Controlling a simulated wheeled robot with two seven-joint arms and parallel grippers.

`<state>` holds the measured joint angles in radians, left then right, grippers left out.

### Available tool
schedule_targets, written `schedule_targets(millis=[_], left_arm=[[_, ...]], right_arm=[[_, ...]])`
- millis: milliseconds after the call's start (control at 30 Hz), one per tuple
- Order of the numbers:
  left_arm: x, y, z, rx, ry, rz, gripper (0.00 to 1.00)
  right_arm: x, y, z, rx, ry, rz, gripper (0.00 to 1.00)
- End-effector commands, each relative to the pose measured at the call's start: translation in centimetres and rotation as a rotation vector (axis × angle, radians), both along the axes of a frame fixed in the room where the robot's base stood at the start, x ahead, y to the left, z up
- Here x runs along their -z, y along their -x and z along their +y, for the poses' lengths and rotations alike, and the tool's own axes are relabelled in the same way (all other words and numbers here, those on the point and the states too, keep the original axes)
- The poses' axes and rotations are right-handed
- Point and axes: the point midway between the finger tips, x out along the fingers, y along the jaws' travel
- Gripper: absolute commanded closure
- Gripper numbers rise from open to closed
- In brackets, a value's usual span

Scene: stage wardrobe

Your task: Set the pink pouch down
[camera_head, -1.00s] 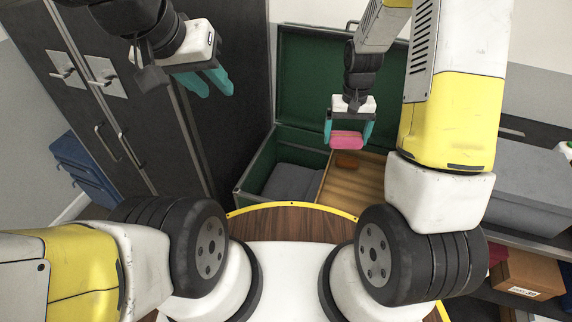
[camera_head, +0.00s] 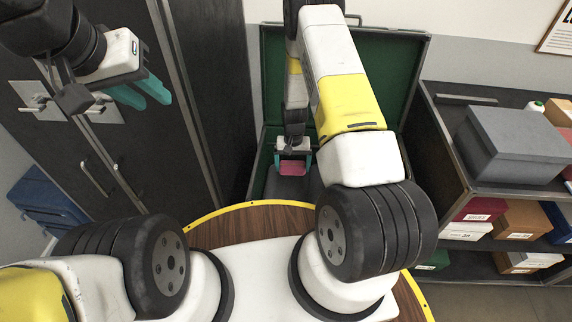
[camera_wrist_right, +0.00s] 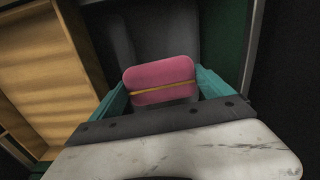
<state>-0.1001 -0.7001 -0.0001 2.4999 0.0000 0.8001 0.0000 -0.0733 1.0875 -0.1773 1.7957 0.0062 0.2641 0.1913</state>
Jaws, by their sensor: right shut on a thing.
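The pink pouch (camera_head: 293,168) is held between the teal fingers of my right gripper (camera_head: 293,163), low inside the open green-lined trunk (camera_head: 268,140). In the right wrist view the pouch (camera_wrist_right: 160,82) shows a thin yellow band, with a finger on each side. A dark grey item (camera_wrist_right: 170,35) in the trunk lies beyond it; I cannot tell whether the pouch touches it. My left gripper (camera_head: 142,94) is empty, its teal fingers apart, in front of the dark cabinet.
A wooden tray-like section (camera_wrist_right: 45,70) lies left of the pouch in the right wrist view. A shelf on the right holds a grey box (camera_head: 515,145) and several smaller boxes. A dark wardrobe (camera_head: 110,150) stands on the left, a blue crate (camera_head: 45,203) beside it.

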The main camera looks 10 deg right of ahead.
Motion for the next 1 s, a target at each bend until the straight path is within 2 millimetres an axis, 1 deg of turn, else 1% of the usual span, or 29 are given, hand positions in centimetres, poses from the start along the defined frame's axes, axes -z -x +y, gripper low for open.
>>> schedule_targets(millis=[33,100,200,367,533,600,767,900,1000], left_arm=[[0.0,0.0,0.0,0.000,0.000,0.000,0.67],[0.0,0.0,0.0,0.000,0.000,0.000,0.67],[0.0,0.0,0.0,0.000,0.000,0.000,0.67],[0.0,0.0,0.0,0.000,0.000,0.000,0.67],[0.0,0.0,0.0,0.000,0.000,0.000,0.67],[0.0,0.0,0.0,0.000,0.000,0.000,0.67],[0.0,0.0,0.0,0.000,0.000,0.000,0.67],[0.0,0.0,0.0,0.000,0.000,0.000,0.67],[0.0,0.0,0.0,0.000,0.000,0.000,0.67]], right_arm=[[2.5,0.3,-0.1,0.019,0.002,0.007,0.54],[5.0,0.6,-0.2,0.039,0.003,0.005,0.54],[7.3,0.9,-0.3,0.059,0.004,0.002,0.54],[9.9,1.1,-0.3,0.073,0.005,0.001,0.54],[13.1,1.2,-0.3,0.075,0.005,0.001,0.54],[14.0,1.2,-0.3,0.074,0.005,0.001,0.54],[15.5,1.2,-0.3,0.074,0.005,0.001,0.54],[17.6,1.2,-0.3,0.074,0.005,0.000,0.54],[18.7,1.1,-0.3,0.074,0.004,-0.001,0.54]])
